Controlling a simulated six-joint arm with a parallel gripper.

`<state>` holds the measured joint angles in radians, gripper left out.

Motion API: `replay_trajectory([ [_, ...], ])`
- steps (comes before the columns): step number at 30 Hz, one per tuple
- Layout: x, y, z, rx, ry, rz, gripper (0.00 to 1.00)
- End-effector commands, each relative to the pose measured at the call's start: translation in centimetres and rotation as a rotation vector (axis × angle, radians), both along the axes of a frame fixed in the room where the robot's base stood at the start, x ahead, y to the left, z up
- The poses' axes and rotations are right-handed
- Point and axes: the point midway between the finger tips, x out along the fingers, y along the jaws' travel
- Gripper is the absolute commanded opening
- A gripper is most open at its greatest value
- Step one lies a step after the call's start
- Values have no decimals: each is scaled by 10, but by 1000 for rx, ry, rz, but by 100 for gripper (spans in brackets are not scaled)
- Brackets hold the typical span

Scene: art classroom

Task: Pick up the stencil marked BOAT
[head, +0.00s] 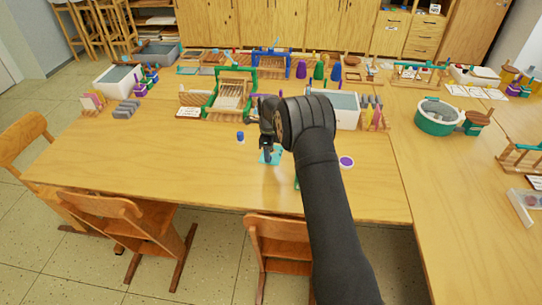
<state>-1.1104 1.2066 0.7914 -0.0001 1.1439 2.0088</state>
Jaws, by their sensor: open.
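A flat teal piece (275,158), perhaps a stencil, lies on the table directly below my gripper (267,155). No lettering on it can be read at this size, so I cannot tell if it is marked BOAT. My gripper points down over it and hides part of it. I cannot tell whether the fingertips touch it. The jaws are open, and nothing is seen held. A small green edge (297,183) shows beside my arm, which hides the rest of it.
A small blue jar (240,137) stands left of my gripper. A purple-topped round tub (346,162) sits right of my arm. Behind are a green loom (233,93) and a white bin (346,108). The table's front left (150,165) is clear.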

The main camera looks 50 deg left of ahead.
Motion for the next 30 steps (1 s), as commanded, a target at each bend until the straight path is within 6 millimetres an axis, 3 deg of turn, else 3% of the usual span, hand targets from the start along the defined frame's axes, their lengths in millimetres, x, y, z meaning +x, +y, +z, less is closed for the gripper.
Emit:
replay_trajectory([
  [4, 0, 0, -21, 0, 0, 0, 45],
  [11, 0, 0, -23, 1, -1, 0, 45],
  [18, 0, 0, -23, 1, -1, 0, 0],
  [30, 0, 0, -21, 1, -1, 0, 0],
])
